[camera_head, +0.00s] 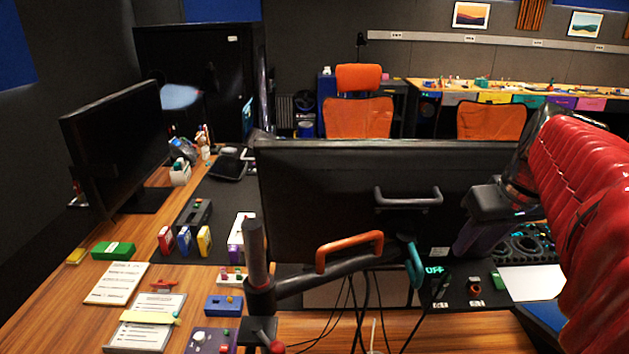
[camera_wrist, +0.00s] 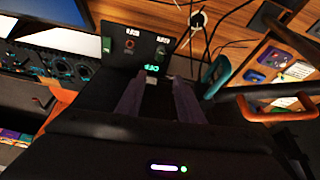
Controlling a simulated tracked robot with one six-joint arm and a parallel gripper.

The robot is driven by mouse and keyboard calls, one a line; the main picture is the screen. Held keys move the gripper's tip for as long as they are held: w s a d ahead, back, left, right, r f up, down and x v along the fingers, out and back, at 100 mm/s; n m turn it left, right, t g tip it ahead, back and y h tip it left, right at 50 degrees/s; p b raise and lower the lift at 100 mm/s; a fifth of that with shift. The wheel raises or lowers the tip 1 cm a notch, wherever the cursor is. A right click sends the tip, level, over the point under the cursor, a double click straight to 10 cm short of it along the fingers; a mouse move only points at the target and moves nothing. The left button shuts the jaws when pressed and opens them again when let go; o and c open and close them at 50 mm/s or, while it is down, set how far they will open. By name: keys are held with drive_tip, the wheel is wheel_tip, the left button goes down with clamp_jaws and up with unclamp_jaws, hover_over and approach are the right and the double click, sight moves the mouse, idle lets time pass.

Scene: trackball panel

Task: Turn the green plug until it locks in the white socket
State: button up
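My gripper (camera_wrist: 157,82) is open, with two purple fingers apart and nothing seen between them. In the head view its purple fingers (camera_head: 470,238) hang beside the large monitor, above the dark panel. A small green piece (camera_head: 498,282) sits at the panel's right; it also shows in the wrist view (camera_wrist: 107,46), left of the fingertips. It may be the green plug, but its shape is too small to tell. A white round socket (camera_wrist: 196,19) with a dark plug and cable shows beyond the fingertips in the wrist view. I cannot tell how the green piece is seated.
Black cables hang below. A white sheet (camera_head: 532,284) lies at right.

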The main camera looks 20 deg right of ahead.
sight(446, 274)
drive_tip(key=shift+w, duration=0.1)
drive_tip(key=x, duration=1.3)
drive_tip(key=shift+w+f, duration=0.1)
drive_tip(key=shift+f, duration=0.3)
drive_tip(key=shift+c, duration=0.7)
clamp_jaws()
drive_tip(key=shift+m, duration=0.3)
drive_tip(key=shift+a+f+m+h, duration=0.15)
drive_tip(key=shift+m+h, duration=0.15)
drive_tip(key=shift+m, duration=1.4)
drive_tip(key=shift+m+g+h, duration=0.4)
drive_tip(key=shift+m+g, duration=0.2)
drive_tip(key=shift+m, duration=1.8)
drive_tip(key=shift+w+m, duration=0.1)
drive_tip(key=shift+m, duration=1.2)
